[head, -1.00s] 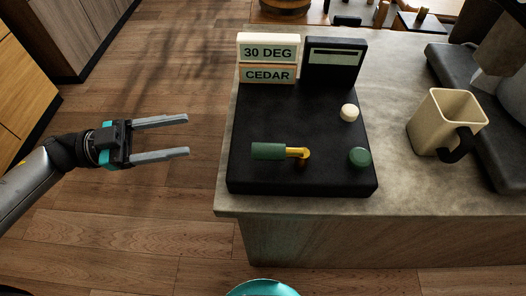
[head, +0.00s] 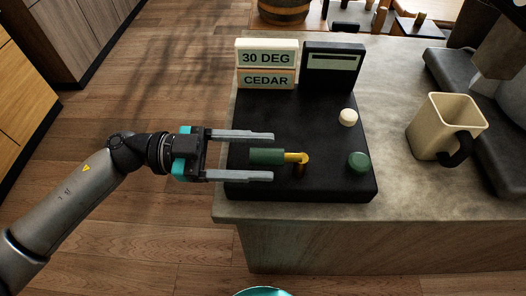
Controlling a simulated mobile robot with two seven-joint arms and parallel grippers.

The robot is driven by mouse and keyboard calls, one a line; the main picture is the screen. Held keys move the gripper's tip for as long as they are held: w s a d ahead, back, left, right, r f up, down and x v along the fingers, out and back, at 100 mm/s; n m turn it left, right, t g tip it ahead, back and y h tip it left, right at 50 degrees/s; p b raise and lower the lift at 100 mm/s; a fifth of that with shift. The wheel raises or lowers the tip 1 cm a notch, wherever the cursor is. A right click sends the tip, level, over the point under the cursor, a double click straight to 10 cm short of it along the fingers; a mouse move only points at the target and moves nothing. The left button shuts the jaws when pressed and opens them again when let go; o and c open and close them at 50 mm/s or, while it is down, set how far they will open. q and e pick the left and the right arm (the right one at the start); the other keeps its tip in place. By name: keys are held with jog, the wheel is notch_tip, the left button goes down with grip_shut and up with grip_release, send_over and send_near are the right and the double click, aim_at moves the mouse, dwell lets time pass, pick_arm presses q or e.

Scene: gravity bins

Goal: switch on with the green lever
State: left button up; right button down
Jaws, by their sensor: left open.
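The green lever (head: 267,157) has a green grip on a yellow arm and points left on the black control box (head: 305,112). My left gripper (head: 272,156) is open, with one finger above and one below the green grip in the head view. Gaps show between the fingers and the grip, and I cannot tell their height over the box. A round green knob (head: 359,162) and a cream knob (head: 348,117) sit on the right of the box. My right gripper is not in view.
Signs reading "30 DEG" (head: 267,57) and "CEDAR" (head: 266,80) stand at the box's back, beside a dark display (head: 333,65). A beige mug (head: 445,125) with a dark handle stands to the right on the grey counter (head: 400,190).

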pick_arm(q)
jog(key=shift+d, duration=0.65)
grip_shut()
dwell(1.0)
